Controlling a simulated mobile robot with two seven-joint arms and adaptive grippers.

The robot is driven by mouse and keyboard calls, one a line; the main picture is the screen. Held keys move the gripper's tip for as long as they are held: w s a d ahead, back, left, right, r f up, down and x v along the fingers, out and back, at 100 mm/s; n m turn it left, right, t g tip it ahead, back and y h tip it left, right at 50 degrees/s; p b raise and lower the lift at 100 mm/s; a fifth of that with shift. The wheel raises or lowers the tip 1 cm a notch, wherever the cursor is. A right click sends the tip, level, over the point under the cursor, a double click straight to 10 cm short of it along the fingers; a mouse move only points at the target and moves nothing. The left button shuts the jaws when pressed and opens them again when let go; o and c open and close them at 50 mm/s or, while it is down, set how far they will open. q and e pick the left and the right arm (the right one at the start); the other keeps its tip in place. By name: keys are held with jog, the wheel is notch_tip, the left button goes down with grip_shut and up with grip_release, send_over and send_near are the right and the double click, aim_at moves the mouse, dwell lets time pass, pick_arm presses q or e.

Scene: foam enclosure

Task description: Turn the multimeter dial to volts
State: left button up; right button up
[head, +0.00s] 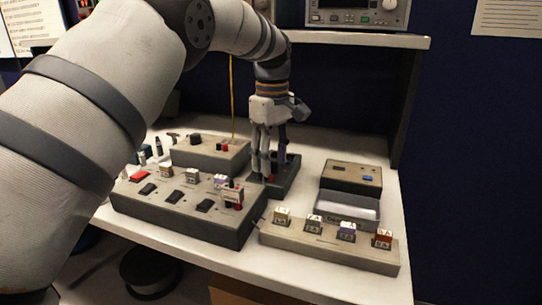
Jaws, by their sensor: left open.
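My left gripper (267,165) points down with its fingers open. It is over or beside a small dark green device (288,181) with a red part on it, which may be the multimeter. The fingers hide much of that device, and I cannot make out its dial or tell whether they touch it. A grey box (212,157) to the left carries a black knob and red and black parts. My right gripper is not in view.
A long grey box (180,212) with black switches stands in front. A block strip (325,246) with several labelled cubes lies at the front right. Behind it are a grey tray (348,207) and a brown box (351,177). An instrument (355,13) sits on the shelf above.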

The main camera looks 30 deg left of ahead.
pick_arm(q)
grip_shut()
jog(key=shift+m, duration=0.4)
jog(key=m, duration=0.2)
jog(key=shift+m+p, duration=0.3)
jog(key=shift+m, duration=2.7)
grip_release()
